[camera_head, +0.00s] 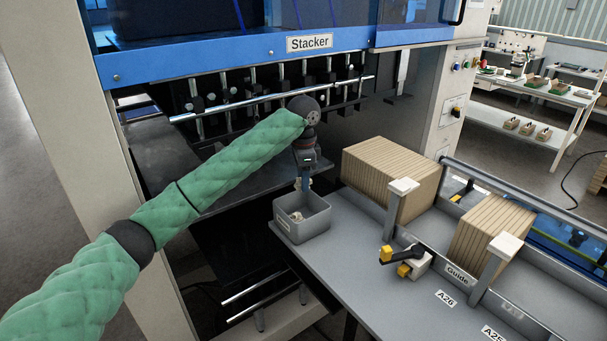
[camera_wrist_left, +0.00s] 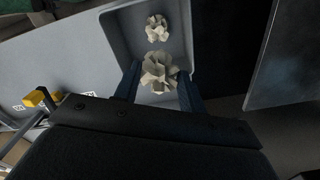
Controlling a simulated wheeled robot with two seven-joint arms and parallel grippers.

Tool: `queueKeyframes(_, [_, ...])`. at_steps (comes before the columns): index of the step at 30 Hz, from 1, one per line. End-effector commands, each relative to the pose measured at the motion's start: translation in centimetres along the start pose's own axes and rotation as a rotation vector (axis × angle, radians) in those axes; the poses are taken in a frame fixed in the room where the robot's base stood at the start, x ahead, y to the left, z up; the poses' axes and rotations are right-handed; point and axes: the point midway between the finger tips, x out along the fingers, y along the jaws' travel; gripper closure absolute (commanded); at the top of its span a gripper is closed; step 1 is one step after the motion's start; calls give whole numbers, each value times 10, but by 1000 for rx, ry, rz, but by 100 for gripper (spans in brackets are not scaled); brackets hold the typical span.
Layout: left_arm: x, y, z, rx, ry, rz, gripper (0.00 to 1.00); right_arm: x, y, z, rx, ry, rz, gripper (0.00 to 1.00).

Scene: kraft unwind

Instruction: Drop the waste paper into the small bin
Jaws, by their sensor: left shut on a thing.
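My left gripper (camera_head: 302,184) is shut on a crumpled piece of waste paper (camera_wrist_left: 159,72), which shows between its two fingers in the left wrist view. The gripper points down just above the small grey bin (camera_head: 303,229), at the bin's back part in the head view. Another crumpled piece of waste paper (camera_wrist_left: 157,28) lies inside the bin. It also shows in the head view (camera_head: 296,216). The held paper is small and partly hidden by the fingers in the head view. My right gripper is in neither view.
The bin stands at the left end of a grey table (camera_head: 353,262). Two brown stacks (camera_head: 392,180) stand to the right, with white-topped posts (camera_head: 403,187), a guide rail and a yellow-black clamp (camera_head: 404,262). The stacker machine (camera_head: 310,43) rises behind, its bars near my left arm.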

Motion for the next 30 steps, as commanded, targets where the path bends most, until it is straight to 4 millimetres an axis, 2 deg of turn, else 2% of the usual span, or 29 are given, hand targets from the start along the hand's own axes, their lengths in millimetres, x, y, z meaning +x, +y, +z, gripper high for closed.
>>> queueKeyframes(13, [44, 0, 0, -2, -1, 0, 80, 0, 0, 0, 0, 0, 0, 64])
queueKeyframes(24, [51, 0, 0, -2, 0, 0, 80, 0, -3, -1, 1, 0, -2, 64])
queueKeyframes(25, [51, 0, 0, -2, 0, 0, 57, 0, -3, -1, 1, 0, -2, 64])
queueKeyframes(28, [51, 0, 0, -2, 0, 0, 38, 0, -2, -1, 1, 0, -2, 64])
queueKeyframes(30, [51, 0, 0, -2, 0, 0, 34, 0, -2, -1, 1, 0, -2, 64])
